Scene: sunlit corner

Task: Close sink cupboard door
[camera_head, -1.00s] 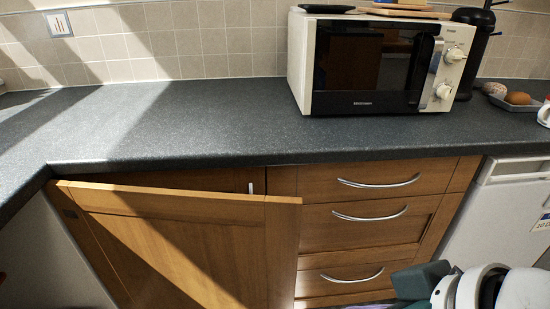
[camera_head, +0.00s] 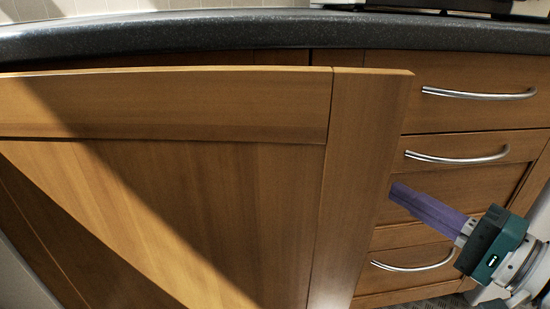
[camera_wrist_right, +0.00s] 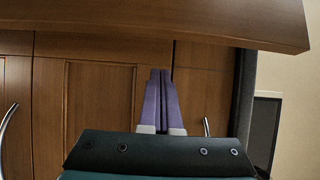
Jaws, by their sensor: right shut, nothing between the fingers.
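The sink cupboard door (camera_head: 220,190) is wooden and stands open, filling the left and middle of the head view. In the right wrist view, a wooden panel (camera_wrist_right: 160,20) across the top looks like this door. My right gripper (camera_head: 397,190) has purple fingers pointing left, with the tips at the door's free right edge in the head view. I cannot tell whether they touch it or sit partly behind it. In the right wrist view the fingers (camera_wrist_right: 160,75) are together and empty. My left gripper is not in view.
Drawers with curved metal handles (camera_head: 480,93) are right of the door, behind my right gripper. The dark worktop (camera_head: 200,33) runs above the door and drawers. In the right wrist view a handle (camera_wrist_right: 8,125) shows at the left edge.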

